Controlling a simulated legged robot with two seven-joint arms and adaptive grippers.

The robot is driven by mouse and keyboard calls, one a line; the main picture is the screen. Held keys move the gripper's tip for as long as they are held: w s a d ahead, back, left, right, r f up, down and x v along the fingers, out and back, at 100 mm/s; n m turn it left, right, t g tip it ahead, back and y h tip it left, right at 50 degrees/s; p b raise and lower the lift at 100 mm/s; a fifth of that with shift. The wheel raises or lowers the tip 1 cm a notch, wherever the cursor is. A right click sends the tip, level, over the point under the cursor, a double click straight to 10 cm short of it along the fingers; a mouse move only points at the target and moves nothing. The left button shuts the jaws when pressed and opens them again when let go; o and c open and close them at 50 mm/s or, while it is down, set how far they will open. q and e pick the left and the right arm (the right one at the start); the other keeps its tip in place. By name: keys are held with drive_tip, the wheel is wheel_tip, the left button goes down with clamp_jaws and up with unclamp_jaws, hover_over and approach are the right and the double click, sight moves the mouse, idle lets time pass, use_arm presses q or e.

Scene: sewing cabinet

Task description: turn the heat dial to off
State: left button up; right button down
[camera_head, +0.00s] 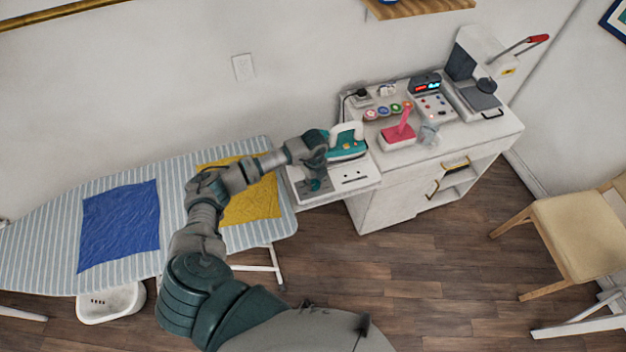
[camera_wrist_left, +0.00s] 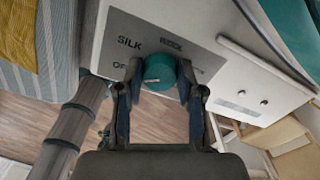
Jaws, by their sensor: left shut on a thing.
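The teal heat dial (camera_wrist_left: 160,70) sits on a grey label plate (camera_wrist_left: 128,25) on the front of a white unit. The plate reads SILK at the left, with a partly covered word starting OF below it. My right gripper is not in view.
A teal and white iron (camera_head: 346,147) rests on the unit, right beside the gripper. The striped ironing board (camera_head: 60,212) with blue cloth (camera_head: 118,225) and yellow cloth (camera_head: 252,203) lies left. A white cabinet (camera_head: 390,195) with a heat press stands right. A chair (camera_head: 580,235) stands farther right.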

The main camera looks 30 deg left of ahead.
sight(316, 183)
use_arm(q)
drive_tip(key=shift+d+f, duration=0.1)
drive_tip(key=shift+d, duration=0.15)
drive_tip(key=o, duration=1.1)
drive_tip(key=shift+o, duration=0.2)
drive_tip(key=shift+r, duration=0.25)
wheel_tip(316, 183, up, 12)
drive_tip(key=shift+w+f, duration=0.15)
drive_tip(key=shift+f, duration=0.1)
